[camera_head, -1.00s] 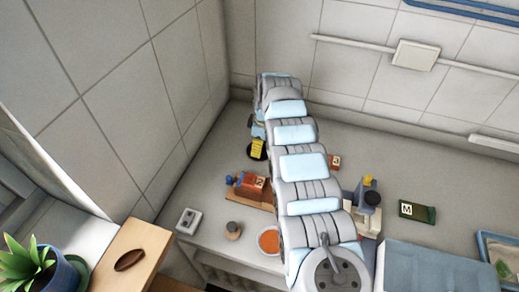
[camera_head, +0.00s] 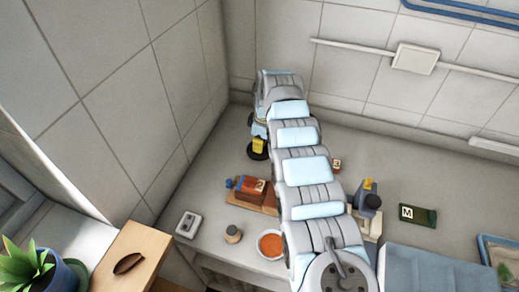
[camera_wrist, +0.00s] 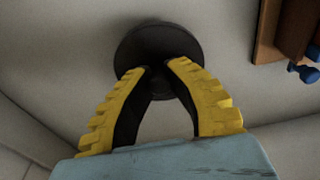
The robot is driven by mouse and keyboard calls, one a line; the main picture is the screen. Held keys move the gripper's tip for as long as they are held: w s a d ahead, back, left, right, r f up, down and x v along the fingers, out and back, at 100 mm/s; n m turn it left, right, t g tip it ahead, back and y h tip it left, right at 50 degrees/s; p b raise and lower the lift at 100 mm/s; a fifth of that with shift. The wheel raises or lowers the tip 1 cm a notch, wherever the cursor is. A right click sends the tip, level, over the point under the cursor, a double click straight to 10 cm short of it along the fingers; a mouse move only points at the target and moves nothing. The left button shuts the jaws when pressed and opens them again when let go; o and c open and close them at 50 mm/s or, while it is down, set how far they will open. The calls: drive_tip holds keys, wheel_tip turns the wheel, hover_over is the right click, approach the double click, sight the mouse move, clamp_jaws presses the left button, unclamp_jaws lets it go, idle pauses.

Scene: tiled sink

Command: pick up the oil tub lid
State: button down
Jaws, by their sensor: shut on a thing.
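A round black lid (camera_wrist: 158,45) lies under my gripper (camera_wrist: 160,68) in the wrist view. My gripper's yellow-backed fingers reach its middle and are shut on it there; the part they grip is dark and mostly hidden by the fingertips. In the head view the lid (camera_head: 258,155) shows as a dark disc below the yellow fingers of my gripper (camera_head: 259,147), near the back left corner of the counter. I cannot tell whether the lid touches the counter or is slightly above it.
A wooden board with a reddish-brown block (camera_head: 251,187) and a blue knob is close by to the right. A bowl of orange contents (camera_head: 270,244), a small jar (camera_head: 233,234) and a grey-white box (camera_head: 188,224) stand toward the front. Tiled walls are close behind and left.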

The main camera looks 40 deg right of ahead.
wheel_tip(320, 180, up, 26)
drive_tip(key=p, duration=0.9)
drive_tip(key=s+d+r+m, duration=0.1)
drive_tip(key=s+d+m, duration=0.1)
drive_tip(key=s+d, duration=0.2)
drive_tip(key=shift+d+r+p, duration=0.15)
drive_tip(key=shift+d+p, duration=0.15)
drive_tip(key=shift+d, duration=0.15)
drive_tip(key=shift+m+h, duration=0.3)
drive_tip(key=shift+m, duration=0.4)
drive_tip(key=s+d, duration=0.1)
drive_tip(key=s+d+r, duration=0.1)
drive_tip(key=s+d, duration=0.1)
drive_tip(key=shift+d, duration=0.3)
drive_tip(key=shift+s+d+r, duration=0.1)
drive_tip(key=shift+s+r, duration=0.05)
drive_tip(key=shift+s, duration=0.05)
